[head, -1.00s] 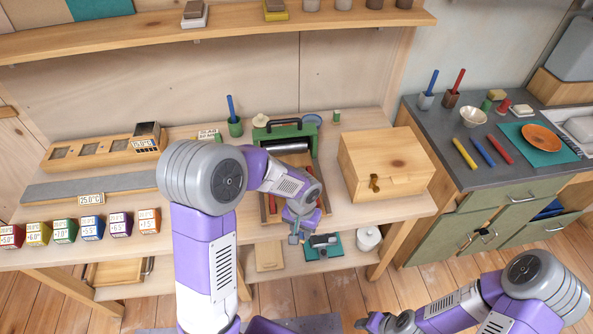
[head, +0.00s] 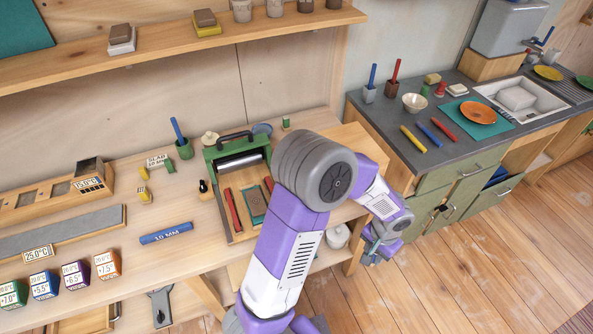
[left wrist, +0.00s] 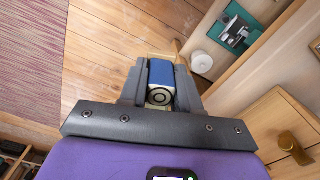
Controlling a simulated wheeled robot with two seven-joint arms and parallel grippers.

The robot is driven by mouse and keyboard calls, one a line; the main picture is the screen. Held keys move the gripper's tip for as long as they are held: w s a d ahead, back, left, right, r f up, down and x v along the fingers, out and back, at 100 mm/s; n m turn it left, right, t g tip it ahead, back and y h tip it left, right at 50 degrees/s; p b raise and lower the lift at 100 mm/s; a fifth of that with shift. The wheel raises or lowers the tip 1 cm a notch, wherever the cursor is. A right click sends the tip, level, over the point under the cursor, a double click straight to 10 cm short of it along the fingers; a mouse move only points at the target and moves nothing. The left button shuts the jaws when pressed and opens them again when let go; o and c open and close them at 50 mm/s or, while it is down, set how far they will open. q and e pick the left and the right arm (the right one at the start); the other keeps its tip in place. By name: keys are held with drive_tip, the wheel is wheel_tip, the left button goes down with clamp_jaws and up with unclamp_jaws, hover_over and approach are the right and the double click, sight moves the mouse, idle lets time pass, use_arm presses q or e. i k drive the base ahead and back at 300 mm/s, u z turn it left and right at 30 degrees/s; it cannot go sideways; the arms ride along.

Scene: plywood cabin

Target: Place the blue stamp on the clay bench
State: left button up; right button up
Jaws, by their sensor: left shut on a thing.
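My left gripper (head: 374,246) is in front of the gap between the wooden workbench (head: 110,232) and the grey-topped counter (head: 382,124), over the floor. In the left wrist view, its fingers (left wrist: 160,88) are shut on a small block with a blue side and a ringed round end, which looks like the blue stamp (left wrist: 161,74). The fingers hide part of it, and it cannot be made out in the head view. Nothing labels either surface as the clay bench, so I cannot tell which it is. My right gripper is out of view.
The counter holds a white bowl (head: 414,103), an orange plate (head: 478,112) on a teal mat, coloured sticks and a sink (head: 517,98). A green-framed press (head: 209,160) stands on the workbench. The counter's front strip is clear.

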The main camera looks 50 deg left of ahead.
sight(183, 189)
drive_tip(key=z, duration=0.1)
drive_tip(key=k, duration=1.1)
drive_tip(key=u, duration=1.45)
drive_tip(key=i, duration=1)
